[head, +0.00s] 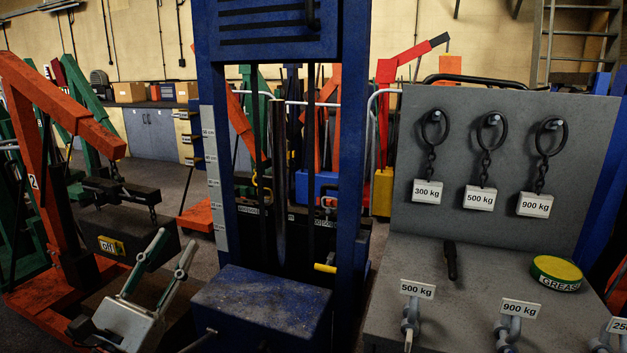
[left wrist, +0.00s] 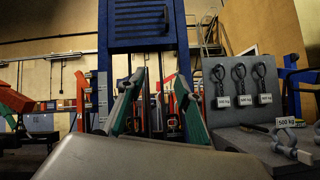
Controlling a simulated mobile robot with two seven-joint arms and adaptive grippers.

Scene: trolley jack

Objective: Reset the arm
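My left gripper (head: 178,240) is at the lower left of the head view, fingers pointing up and apart, with nothing between them. In the left wrist view the two green-sided fingers (left wrist: 160,76) also stand apart and empty, in front of the blue lift frame. The task's "arm" could be my own or a crane's; I cannot tell which. An orange crane (head: 43,165) marked 2 stands left of my gripper, its boom sloping down to the right. A dark block with a yellow "off" label (head: 111,245) is beside it. My right gripper is in neither view.
A blue lift (head: 348,140) with a ruler strip and blue box base (head: 262,310) stands right of the gripper. A grey bench (head: 500,275) holds a grease tin (head: 556,273), a black handle (head: 451,261) and labelled shackles. Chains with weight tags hang on its back panel (head: 460,120).

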